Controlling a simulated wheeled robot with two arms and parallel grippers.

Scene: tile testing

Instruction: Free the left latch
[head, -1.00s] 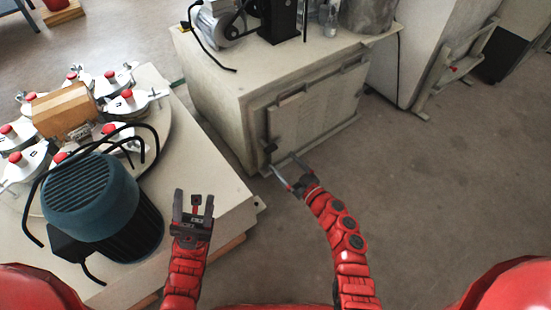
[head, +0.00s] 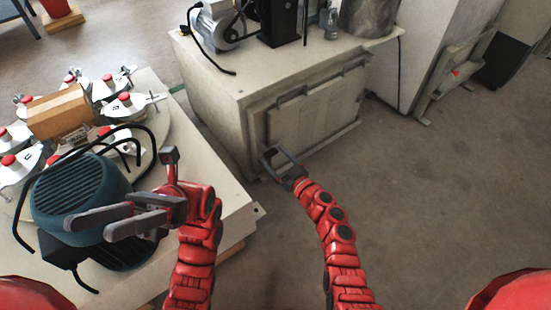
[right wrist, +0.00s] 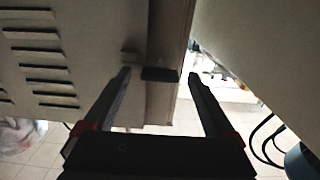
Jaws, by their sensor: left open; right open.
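The pale machine cabinet (head: 215,105) has a front door panel (head: 315,105) with a latch low on its left edge. In the head view my right gripper (head: 270,160) is at that lower left corner and mostly covers the latch. In the right wrist view a small dark piece (right wrist: 160,74), seemingly the latch, sits on a panel edge between the open fingertips (right wrist: 160,74). I cannot tell whether the fingers touch it. My left gripper (head: 90,226) is open and empty, pointing left in front of the blue-green motor (head: 80,195).
A pale table (head: 240,190) with a round carousel carrying several red-knobbed clamps and a cardboard box (head: 60,110) stands at left. A grey motor (head: 215,25) sits on the cabinet. The floor (head: 430,200) right of my right arm is clear.

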